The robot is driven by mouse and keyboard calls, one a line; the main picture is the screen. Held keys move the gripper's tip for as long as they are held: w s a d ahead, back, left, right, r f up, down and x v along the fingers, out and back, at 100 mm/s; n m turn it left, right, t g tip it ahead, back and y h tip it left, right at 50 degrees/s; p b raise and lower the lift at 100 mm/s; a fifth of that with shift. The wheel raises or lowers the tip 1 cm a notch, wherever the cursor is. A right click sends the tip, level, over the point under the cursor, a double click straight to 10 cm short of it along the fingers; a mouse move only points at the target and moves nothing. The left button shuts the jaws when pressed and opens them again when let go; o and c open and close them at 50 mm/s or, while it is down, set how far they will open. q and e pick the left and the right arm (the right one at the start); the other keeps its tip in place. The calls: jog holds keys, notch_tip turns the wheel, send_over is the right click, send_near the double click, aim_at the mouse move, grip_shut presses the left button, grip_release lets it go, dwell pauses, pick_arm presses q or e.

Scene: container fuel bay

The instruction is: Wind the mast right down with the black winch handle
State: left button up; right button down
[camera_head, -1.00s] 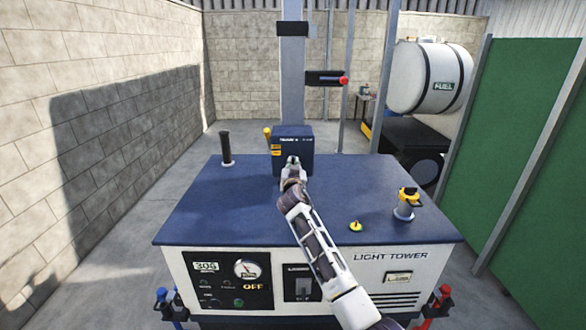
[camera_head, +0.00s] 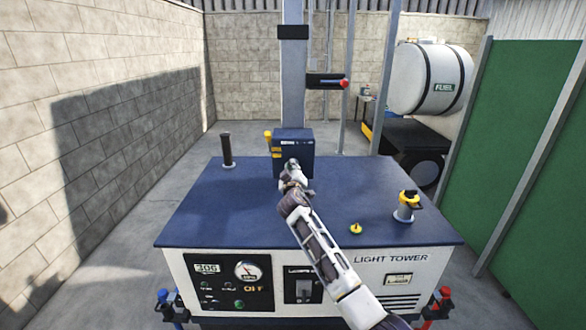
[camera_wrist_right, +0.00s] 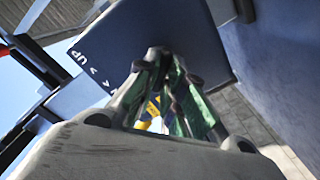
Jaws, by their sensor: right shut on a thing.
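The blue winch housing (camera_head: 293,146) stands at the back of the light tower's blue top, at the foot of the grey mast (camera_head: 293,80). My right gripper (camera_head: 291,167) is in front of the housing, shut on the black winch handle, which my fingers mostly hide. In the right wrist view, the green-padded fingers of that gripper (camera_wrist_right: 168,75) are close together against the housing (camera_wrist_right: 175,30), which bears the word UP and arrows. The handle's outline cannot be made out there. My left gripper is not in view.
On the blue top (camera_head: 250,215) stand a black post (camera_head: 227,150) at left, a yellow-capped filler (camera_head: 405,206) at right and a small yellow knob (camera_head: 356,229). A black bracket with a red end (camera_head: 327,81) is beside the mast. A white fuel tank (camera_head: 430,80) is behind.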

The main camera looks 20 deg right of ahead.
jog(key=shift+f+n+p, duration=0.15)
jog(key=shift+n+p, duration=0.85)
jog(key=shift+n, duration=1.5)
jog(key=shift+f+n+p, duration=0.1)
jog(key=shift+n+p, duration=0.9)
jog(key=shift+n, duration=1.5)
jog(key=shift+a, duration=0.1)
jog(key=c, duration=1.5)
grip_release()
jog(key=shift+v, duration=6)
